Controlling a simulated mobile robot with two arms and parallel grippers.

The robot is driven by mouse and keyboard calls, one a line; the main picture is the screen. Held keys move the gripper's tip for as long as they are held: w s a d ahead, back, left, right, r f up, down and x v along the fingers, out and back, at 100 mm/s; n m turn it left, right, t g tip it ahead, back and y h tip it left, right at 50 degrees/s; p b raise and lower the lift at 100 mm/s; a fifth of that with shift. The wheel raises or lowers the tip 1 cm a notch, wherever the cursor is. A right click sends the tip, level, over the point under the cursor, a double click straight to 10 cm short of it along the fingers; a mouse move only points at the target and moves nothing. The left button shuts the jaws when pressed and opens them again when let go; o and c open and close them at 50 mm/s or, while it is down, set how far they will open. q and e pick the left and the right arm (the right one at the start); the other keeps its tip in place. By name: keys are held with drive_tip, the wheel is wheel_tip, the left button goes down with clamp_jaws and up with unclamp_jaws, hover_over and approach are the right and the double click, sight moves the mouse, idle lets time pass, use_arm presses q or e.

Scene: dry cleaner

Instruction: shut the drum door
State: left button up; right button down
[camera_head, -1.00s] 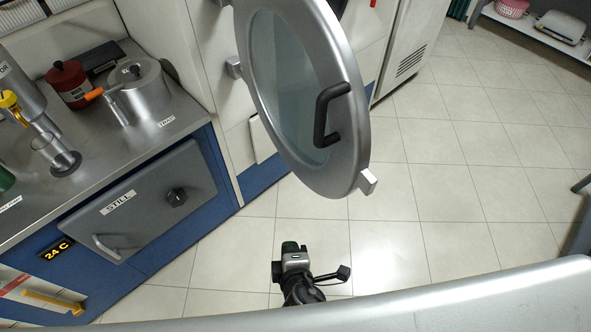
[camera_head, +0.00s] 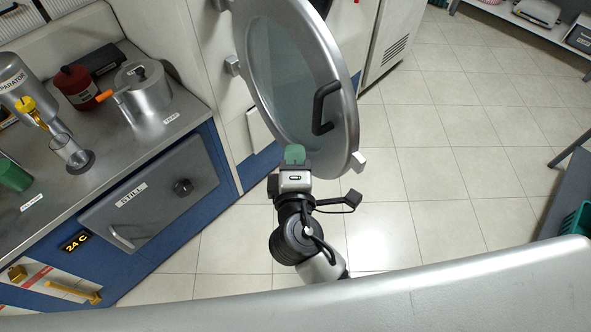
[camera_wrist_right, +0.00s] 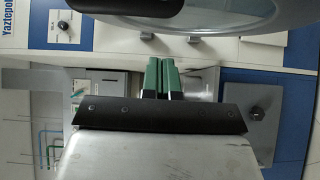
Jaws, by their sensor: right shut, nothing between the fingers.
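The drum door (camera_head: 348,115) is a round glass pane in a thick silver ring, standing swung open at upper middle in the head view. Its black bar handle (camera_head: 320,105) is on the right part of the ring. My right gripper (camera_head: 294,154), with green fingertips, is shut and empty. In the picture it overlaps the door's lower rim; I cannot tell whether it touches. In the right wrist view the green fingers (camera_wrist_right: 161,76) are side by side, just below the door's grey edge (camera_wrist_right: 225,15). The left gripper is not in view.
A steel counter with a blue front and the STILL panel (camera_head: 158,195) stands left, holding a pot (camera_head: 142,90), a red can (camera_head: 77,88) and a glass (camera_head: 70,150). My silver body edge crosses the bottom. Tiled floor (camera_head: 450,160) to the right is clear.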

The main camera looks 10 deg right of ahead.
drive_tip(key=w+d+p, duration=0.1)
drive_tip(key=w+d, duration=0.2)
drive_tip(key=shift+d+p, duration=0.2)
drive_tip(key=shift+p, duration=0.2)
